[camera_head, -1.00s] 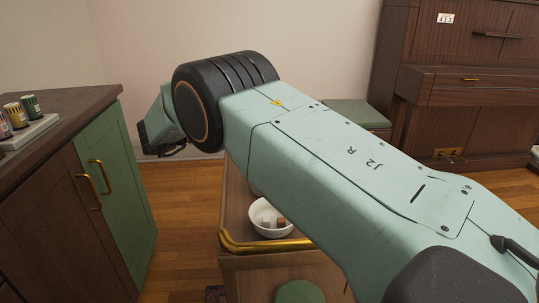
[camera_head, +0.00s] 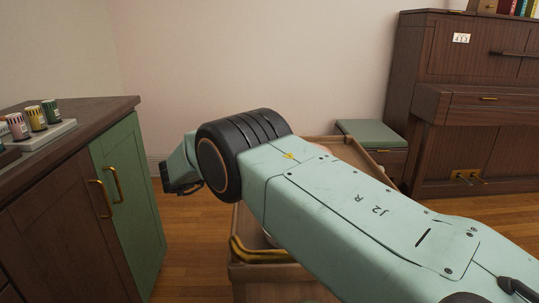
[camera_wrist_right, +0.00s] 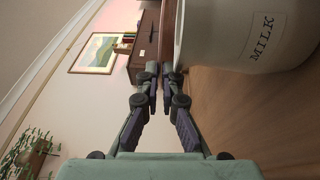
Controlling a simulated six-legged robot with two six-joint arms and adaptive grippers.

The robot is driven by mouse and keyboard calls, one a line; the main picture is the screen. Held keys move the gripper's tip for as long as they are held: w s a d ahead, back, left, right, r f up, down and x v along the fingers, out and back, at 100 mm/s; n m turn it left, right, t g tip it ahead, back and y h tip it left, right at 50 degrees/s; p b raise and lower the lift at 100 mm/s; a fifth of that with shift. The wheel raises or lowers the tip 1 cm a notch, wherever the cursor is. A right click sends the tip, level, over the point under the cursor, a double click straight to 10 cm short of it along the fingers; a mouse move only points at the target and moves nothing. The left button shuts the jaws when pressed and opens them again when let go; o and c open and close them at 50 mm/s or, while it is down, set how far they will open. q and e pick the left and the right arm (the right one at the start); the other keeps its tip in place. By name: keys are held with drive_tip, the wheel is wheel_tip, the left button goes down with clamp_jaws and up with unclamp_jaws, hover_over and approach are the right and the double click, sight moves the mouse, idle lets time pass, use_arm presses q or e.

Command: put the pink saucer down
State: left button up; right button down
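I cannot make out the pink saucer for certain in any view. A small pale pinkish patch (camera_head: 325,148) shows in the head view just behind my right arm, too little to identify. In the right wrist view my right gripper (camera_wrist_right: 159,85) has its two fingertips close together with a narrow gap. No saucer is clear between them. A thin reddish-brown strip passes by the right fingertip, and I cannot tell what it is. My left gripper is in neither view.
A white jug marked MILK (camera_wrist_right: 245,35) stands close beside the gripper on a wooden surface (camera_wrist_right: 250,120). A wooden cart (camera_head: 265,272) lies behind my right arm. A cabinet (camera_head: 70,205) with a tray of jars (camera_head: 40,138) stands left, a piano (camera_head: 465,120) and green-topped bench (camera_head: 372,132) right.

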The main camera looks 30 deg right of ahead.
drive_tip(key=shift+f, duration=0.35)
drive_tip(key=c, duration=1.5)
unclamp_jaws()
drive_tip(key=v, duration=0.6)
drive_tip(key=shift+r, duration=0.4)
drive_tip(key=shift+w+a, duration=0.2)
drive_tip(key=shift+a, duration=0.45)
drive_tip(key=shift+r, duration=0.15)
